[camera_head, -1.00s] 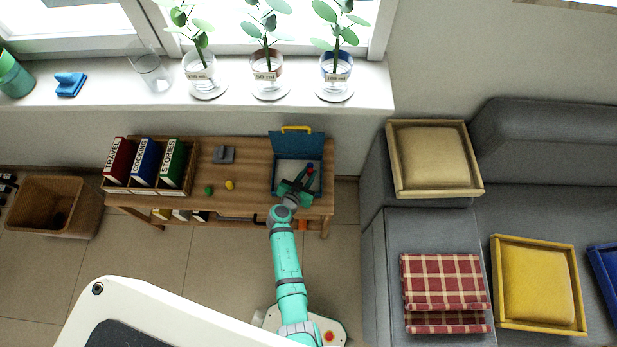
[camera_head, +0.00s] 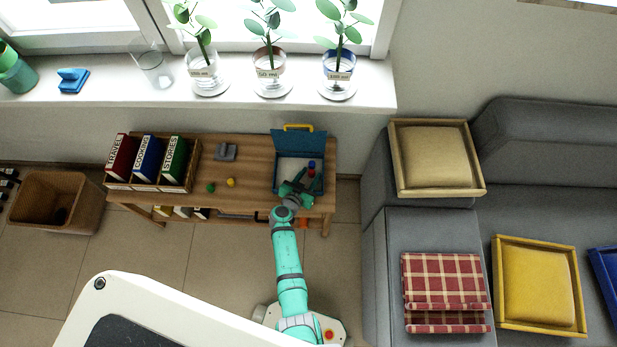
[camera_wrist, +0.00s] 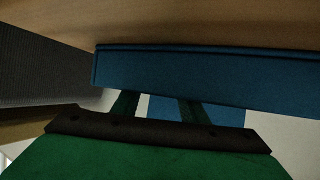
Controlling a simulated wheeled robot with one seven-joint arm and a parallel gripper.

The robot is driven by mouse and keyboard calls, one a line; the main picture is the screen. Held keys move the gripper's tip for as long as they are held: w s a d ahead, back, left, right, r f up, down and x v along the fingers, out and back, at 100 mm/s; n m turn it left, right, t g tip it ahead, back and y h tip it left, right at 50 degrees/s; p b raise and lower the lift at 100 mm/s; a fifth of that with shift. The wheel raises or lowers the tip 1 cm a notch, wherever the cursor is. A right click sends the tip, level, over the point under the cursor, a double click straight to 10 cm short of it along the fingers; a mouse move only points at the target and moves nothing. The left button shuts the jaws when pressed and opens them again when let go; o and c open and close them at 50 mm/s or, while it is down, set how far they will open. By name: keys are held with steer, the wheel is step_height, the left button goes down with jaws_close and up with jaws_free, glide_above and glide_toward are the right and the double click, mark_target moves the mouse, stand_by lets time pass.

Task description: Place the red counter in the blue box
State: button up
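The blue box (camera_head: 299,143) stands with its lid raised at the right end of the wooden bench. It shows as a blue wall in the wrist view (camera_wrist: 200,78). A small red piece (camera_head: 312,163), apparently the red counter, shows inside the box. A small blue piece (camera_head: 311,172) is just below it in the picture; whether they touch is unclear. My gripper (camera_head: 303,182) reaches over the box's front into it. In the wrist view its two dark green fingers (camera_wrist: 158,106) stand apart, with nothing seen held. The box wall hides their tips.
A green counter (camera_head: 210,188) and a yellow counter (camera_head: 231,182) lie on the bench (camera_head: 250,155), left of the box. A book rack (camera_head: 150,185) and a grey object (camera_head: 226,152) are further left. A grey sofa (camera_head: 400,225) stands to the right.

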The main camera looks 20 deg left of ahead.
steer(key=v, duration=1.1)
steer(key=shift+s+r, duration=0.25)
steer(key=shift+s, duration=0.35)
steer(key=s+d+r+n+g+y, duration=0.15)
steer(key=s+d, duration=0.25)
steer(key=s, duration=0.4)
steer(key=s+d+r+y, duration=0.1)
steer(key=s+d+r, duration=0.25)
steer(key=s, duration=0.45)
steer(key=s+d+r+t, duration=0.2)
steer(key=s+d+r, duration=0.2)
steer(key=r, duration=0.8)
steer(key=s+d+r+t+h, duration=0.1)
steer(key=s+d+r, duration=0.4)
steer(key=r, duration=0.8)
steer(key=shift+d+t, duration=0.4)
steer(key=shift+t, duration=0.15)
